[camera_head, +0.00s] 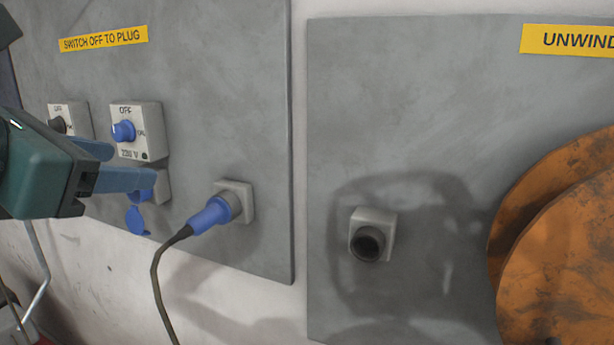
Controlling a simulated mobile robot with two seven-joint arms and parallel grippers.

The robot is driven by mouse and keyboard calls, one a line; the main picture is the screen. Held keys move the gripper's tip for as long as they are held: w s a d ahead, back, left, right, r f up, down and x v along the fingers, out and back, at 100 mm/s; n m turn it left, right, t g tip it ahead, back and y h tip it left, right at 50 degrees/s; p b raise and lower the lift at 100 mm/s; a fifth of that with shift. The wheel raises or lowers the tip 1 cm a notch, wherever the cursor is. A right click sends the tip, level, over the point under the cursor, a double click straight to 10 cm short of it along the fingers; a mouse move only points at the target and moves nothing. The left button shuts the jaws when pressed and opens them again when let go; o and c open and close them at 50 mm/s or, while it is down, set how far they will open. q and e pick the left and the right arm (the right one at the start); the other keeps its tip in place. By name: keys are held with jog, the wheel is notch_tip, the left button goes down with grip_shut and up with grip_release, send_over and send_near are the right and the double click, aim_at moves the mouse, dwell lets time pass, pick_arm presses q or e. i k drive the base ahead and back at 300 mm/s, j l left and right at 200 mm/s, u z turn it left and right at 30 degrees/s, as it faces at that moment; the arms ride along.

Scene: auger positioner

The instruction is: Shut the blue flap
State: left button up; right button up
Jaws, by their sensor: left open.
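The blue flap (137,221) is a small round lid hanging open below a grey socket (163,186) on the left panel. The socket's face is partly hidden behind my left gripper. My left gripper (146,166) comes in from the left, with a dark green body and two blue fingers spread apart and nothing between them. Its lower finger overlaps the socket in the picture, above the flap; I cannot tell whether it touches. My right gripper is not in view.
A blue plug (212,214) with a dark cable sits in a grey socket right of the flap. A switch box (136,131) with a blue knob is above. A black-rimmed outlet (369,243) and orange reel (560,260) are on the right panel.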

aim_at(134, 220)
jog(key=k+j, duration=0.2)
jog(key=k, duration=0.3)
jog(key=k+j, duration=0.2)
jog(key=k, duration=0.25)
